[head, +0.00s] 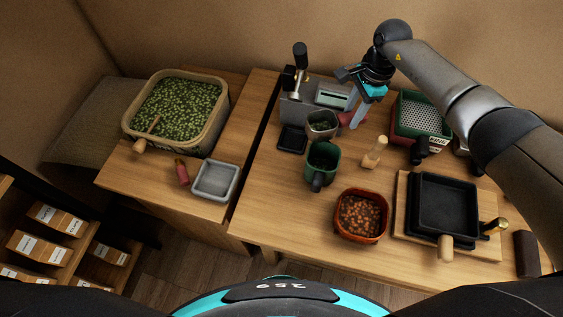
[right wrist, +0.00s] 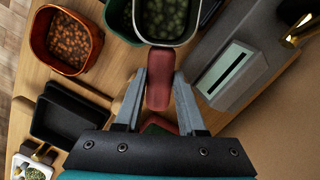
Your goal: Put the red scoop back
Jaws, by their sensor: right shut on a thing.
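The red scoop shows as a red handle (right wrist: 160,78) joined to a pale-rimmed grey bowl (right wrist: 167,40) with green beans in it. In the head view its bowl (head: 322,123) is beside the grey machine, with the red handle on its right. My right gripper (right wrist: 160,95) is shut on the handle, fingers on both sides. The same gripper shows in the head view (head: 356,115), reaching down from the upper right. Whether the bowl touches the table is hard to tell. My left gripper is not in view.
A grey machine with a display (head: 331,95) stands behind the scoop. A green cup (head: 321,160) is close in front. A red bowl of brown beans (head: 361,216), a black pan (head: 446,205) and a green-bean bin (head: 212,133) stand around. A grey tray (head: 214,180) is at left.

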